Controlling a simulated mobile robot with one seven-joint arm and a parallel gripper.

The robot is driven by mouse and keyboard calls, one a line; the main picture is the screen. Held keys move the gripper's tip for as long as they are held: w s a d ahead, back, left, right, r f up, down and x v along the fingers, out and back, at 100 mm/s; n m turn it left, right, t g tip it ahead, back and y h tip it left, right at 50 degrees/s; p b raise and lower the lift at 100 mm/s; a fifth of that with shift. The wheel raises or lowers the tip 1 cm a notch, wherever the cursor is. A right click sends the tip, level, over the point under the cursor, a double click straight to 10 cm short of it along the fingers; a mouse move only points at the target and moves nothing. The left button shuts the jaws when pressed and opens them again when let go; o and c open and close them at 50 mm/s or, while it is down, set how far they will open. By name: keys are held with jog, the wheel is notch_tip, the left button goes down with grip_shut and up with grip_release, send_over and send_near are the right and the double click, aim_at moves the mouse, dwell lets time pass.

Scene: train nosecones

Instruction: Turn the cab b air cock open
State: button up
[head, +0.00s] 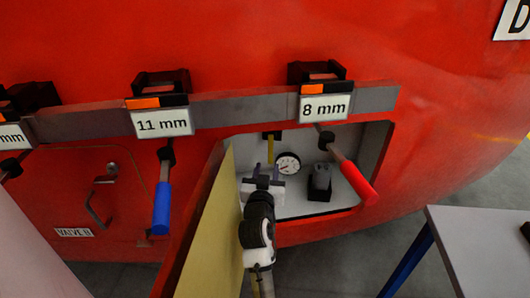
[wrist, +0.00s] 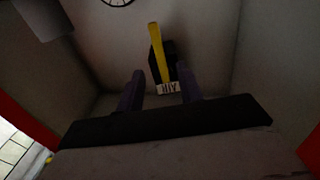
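The air cock has a yellow lever (head: 270,150) hanging down from a dark mount on the back wall of the open recess. In the wrist view the lever (wrist: 157,52) stretches upward from a black block with a small white label (wrist: 168,88), whose text appears upside down. My gripper (head: 262,174) is inside the recess, just below the lever's lower end in the head view. In the wrist view its two dark fingers (wrist: 160,90) are apart with nothing held between them. I cannot tell how far the fingertips are from the lever.
The open hatch door (head: 207,230) stands close left of my arm. A red-handled tool (head: 355,178) hangs across the recess's right side; a blue-handled one (head: 162,205) hangs left. A table (head: 480,240) is at right.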

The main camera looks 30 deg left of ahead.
aim_at(270, 152)
jog(key=p+x, duration=0.1)
jog(key=x, duration=0.6)
jog(key=shift+d, duration=0.1)
jog(key=shift+c, duration=0.2)
grip_shut()
